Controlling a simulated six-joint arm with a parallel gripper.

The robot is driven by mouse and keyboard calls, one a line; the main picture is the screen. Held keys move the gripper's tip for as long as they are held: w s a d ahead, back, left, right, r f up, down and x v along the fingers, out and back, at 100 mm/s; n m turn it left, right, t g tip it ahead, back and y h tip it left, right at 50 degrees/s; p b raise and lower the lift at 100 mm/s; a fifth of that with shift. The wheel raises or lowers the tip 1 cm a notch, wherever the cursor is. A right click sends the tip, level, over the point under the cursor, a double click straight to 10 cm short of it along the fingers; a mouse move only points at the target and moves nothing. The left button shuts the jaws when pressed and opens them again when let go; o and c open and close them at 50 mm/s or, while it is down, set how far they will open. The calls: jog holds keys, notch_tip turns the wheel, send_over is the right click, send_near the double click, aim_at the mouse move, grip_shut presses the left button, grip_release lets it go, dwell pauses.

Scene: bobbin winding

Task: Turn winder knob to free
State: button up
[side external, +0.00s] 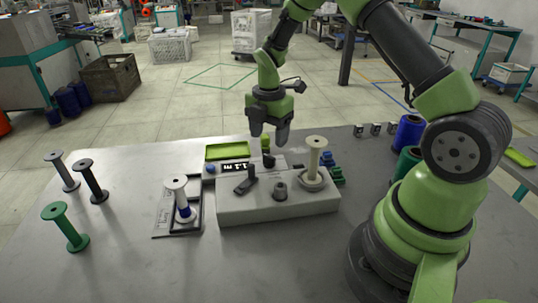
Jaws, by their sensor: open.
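The winder (300,207) is a pale grey box near the middle of the table. Its top carries a dark lever-like part (245,184), a round grey part (280,190) and a cream spool (314,160) standing upright at the right. A small display at its back appears to read 1.1 m. I cannot tell for sure which part is the knob, nor its setting. My gripper (269,137) points down, open, above the back of the winder. It appears apart from the lever and the grey part. A small dark part (268,160) shows below the fingers.
A cream spool with blue at its base (180,196) stands in a dark frame left of the winder. Two dark spools (92,182) and a green spool (68,230) stand farther left. A green tray (227,151) lies behind. The front table is clear.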

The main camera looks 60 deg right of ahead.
aim_at(269, 156)
notch_tip(269, 156, down, 6)
jog(key=shift+f, duration=0.25)
jog(key=shift+c, duration=0.4)
jog(key=c, duration=0.9)
jog(key=shift+o, duration=0.2)
jog(key=shift+m, duration=0.3)
jog(key=m, duration=0.3)
jog(key=shift+m, duration=2.6)
